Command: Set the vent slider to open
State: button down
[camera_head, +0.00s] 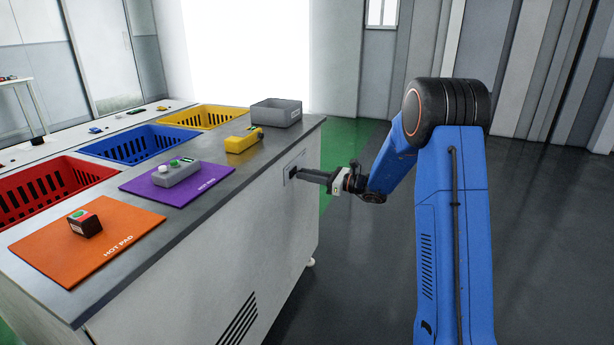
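A small panel (289,180), which looks like the vent slider's plate, sits on the upper side wall of the grey counter, near its far right end. My gripper (302,175) reaches in from the right with its dark fingertips at this panel. The fingers cover part of the panel, so the slider knob and its setting cannot be made out. I cannot tell whether the fingers touch the knob or whether they are open or shut. A slotted black vent grille (238,320) shows low on the same wall.
On the counter (130,250) lie an orange hot pad (60,240) with a small dark box, a purple mat (205,190) with a grey device, a yellow device (244,141) and a grey bin (277,113). Red, blue and yellow baskets stand behind. The floor to the right is clear.

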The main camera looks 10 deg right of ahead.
jog(key=w+d, duration=0.1)
jog(key=w, duration=0.1)
jog(key=w+d, duration=0.3)
jog(key=w, duration=0.1)
jog(key=shift+d, duration=0.2)
jog(key=shift+r, duration=0.1)
jog(key=c, duration=1.6)
grip_release()
jog(key=v, duration=1.7)
jog(key=shift+s+d, duration=0.1)
jog(key=shift+d, duration=0.1)
